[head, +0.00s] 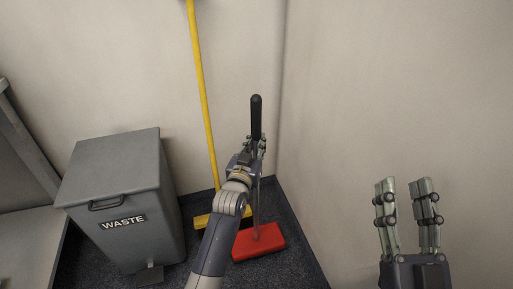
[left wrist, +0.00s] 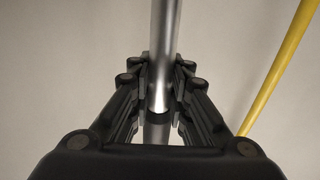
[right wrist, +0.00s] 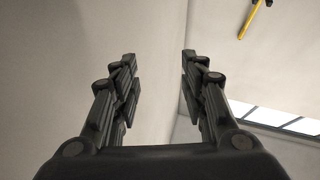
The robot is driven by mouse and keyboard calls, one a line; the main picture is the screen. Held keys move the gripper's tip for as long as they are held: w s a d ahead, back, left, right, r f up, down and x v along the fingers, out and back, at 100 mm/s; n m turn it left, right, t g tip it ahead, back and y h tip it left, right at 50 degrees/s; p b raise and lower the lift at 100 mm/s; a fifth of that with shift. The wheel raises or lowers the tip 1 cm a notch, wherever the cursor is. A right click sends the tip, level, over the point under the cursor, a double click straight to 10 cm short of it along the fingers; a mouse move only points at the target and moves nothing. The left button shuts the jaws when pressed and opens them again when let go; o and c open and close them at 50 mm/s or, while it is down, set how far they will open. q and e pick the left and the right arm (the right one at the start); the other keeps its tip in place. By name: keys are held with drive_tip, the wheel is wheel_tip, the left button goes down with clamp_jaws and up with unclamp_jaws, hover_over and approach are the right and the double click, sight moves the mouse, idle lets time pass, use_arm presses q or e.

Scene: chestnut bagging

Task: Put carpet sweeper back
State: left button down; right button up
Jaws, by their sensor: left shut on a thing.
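The carpet sweeper has a red head (head: 259,242) low in the corner, a thin metal shaft and a black handle grip (head: 256,117). It stands close to upright; whether its head rests on the floor is hard to tell. My left gripper (head: 258,143) is shut on the shaft just below the black grip. The left wrist view shows the silver shaft (left wrist: 164,50) between its fingers. My right gripper (head: 408,188) is open and empty at the right, in front of the wall, well apart from the sweeper. Its spread fingers also show in the right wrist view (right wrist: 158,75).
A yellow broom (head: 204,95) leans on the back wall just left of the sweeper. A grey waste bin (head: 150,225) stands further left, beside a pale bench (head: 25,240). Walls (head: 390,90) close the corner behind and to the right. Dark carpet (head: 295,270) shows around the red head.

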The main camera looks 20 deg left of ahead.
drive_tip(key=shift+s+r+t, duration=0.4)
drive_tip(key=shift+r+t, duration=0.1)
drive_tip(key=shift+r, duration=0.25)
use_arm(q)
drive_tip(key=shift+f, duration=0.15)
drive_tip(key=c, duration=1.8)
unclamp_jaws()
drive_tip(key=shift+f, duration=0.3)
drive_tip(key=shift+o, duration=1.4)
use_arm(e)
drive_tip(key=shift+s, duration=0.1)
use_arm(q)
drive_tip(key=shift+s+r, duration=0.15)
